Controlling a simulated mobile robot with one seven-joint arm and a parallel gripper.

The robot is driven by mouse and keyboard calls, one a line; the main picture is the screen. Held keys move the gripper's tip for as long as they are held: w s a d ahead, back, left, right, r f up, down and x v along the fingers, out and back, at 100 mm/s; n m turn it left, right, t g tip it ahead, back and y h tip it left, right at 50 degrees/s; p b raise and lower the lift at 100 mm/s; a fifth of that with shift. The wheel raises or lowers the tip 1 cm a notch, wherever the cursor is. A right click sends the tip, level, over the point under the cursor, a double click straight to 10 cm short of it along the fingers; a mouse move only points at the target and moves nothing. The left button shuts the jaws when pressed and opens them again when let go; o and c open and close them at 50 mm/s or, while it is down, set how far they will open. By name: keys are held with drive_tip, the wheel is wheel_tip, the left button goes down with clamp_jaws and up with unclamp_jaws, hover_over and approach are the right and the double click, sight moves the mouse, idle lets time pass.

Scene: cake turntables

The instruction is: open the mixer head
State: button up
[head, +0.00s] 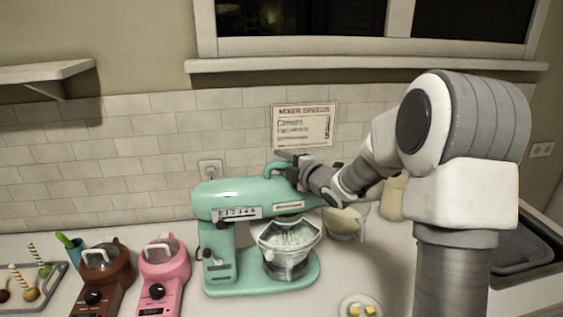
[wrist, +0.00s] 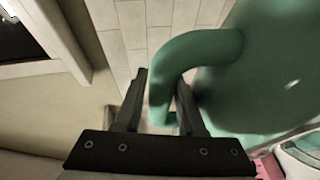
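The mint-green stand mixer (head: 262,277) stands on the counter. Its mixer head (head: 235,194) lies level, lowered over the mixing bowl (head: 286,262), which has a clear guard on top. A curved green handle (head: 272,168) rises from the front end of the head. My gripper (head: 288,165) is at that handle, reaching in from the right. In the wrist view, the handle (wrist: 160,85) passes between the two fingers of my gripper (wrist: 160,95). The fingers are apart, one on each side. A narrow gap shows by the left finger; contact on the right side is unclear.
A pink appliance (head: 163,270) and a brown one (head: 104,278) stand left of the mixer. A pale jug (head: 345,222) stands behind it at right. A small plate (head: 361,305) with yellow pieces is in front. The window sill (head: 300,65) is above; the wall is behind.

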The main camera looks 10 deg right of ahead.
drive_tip(key=shift+c, duration=0.2)
clamp_jaws()
idle(1.1)
